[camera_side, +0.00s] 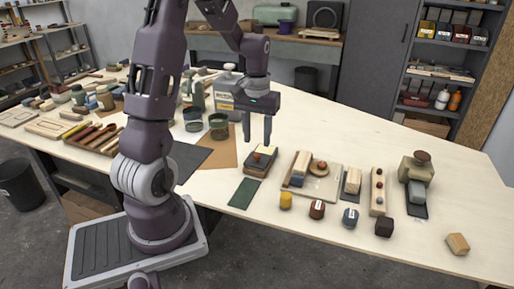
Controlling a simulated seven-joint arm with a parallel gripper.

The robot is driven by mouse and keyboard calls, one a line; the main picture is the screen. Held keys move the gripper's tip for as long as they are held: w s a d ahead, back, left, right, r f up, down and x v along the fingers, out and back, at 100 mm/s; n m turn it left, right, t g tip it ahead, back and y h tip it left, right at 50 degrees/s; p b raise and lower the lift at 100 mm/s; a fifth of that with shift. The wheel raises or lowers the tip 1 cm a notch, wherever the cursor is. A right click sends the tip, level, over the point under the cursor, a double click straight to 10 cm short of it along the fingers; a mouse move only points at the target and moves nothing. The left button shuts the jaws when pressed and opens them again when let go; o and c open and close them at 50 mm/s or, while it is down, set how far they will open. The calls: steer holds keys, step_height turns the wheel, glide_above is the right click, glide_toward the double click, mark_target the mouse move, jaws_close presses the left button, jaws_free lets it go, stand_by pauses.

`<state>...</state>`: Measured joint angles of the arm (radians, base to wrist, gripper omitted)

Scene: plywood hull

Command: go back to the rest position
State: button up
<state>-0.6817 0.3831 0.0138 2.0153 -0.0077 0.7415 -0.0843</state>
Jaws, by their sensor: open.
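My gripper (257,134) hangs from the arm above the pale plywood table (330,120), fingers pointing down. Its two fingers are apart and nothing shows between them. Just below it, apart from the fingertips, is a small stack of dark blocks (258,166) with a yellow and orange top. The purple arm is bent, with its base at the table's front left.
A tray (322,188) with blocks, a long block with holes (377,192) and a grey-beige device (416,170) stand to the right. Several small coloured pieces, including a yellow one (286,200), line the front. Crowded items fill the left. The table's back right is clear.

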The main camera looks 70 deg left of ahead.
steer(key=shift+r, duration=0.9)
steer(key=s+d+r+m+t, duration=0.2)
steer(key=d+r+m, duration=0.2)
steer(key=d+r, duration=0.55)
steer(key=s+d+r+m+t, duration=0.2)
steer(key=s+d+m, duration=0.3)
steer(key=s+d, duration=0.7)
steer(key=shift+d+t, duration=0.55)
steer(key=shift+t, duration=0.25)
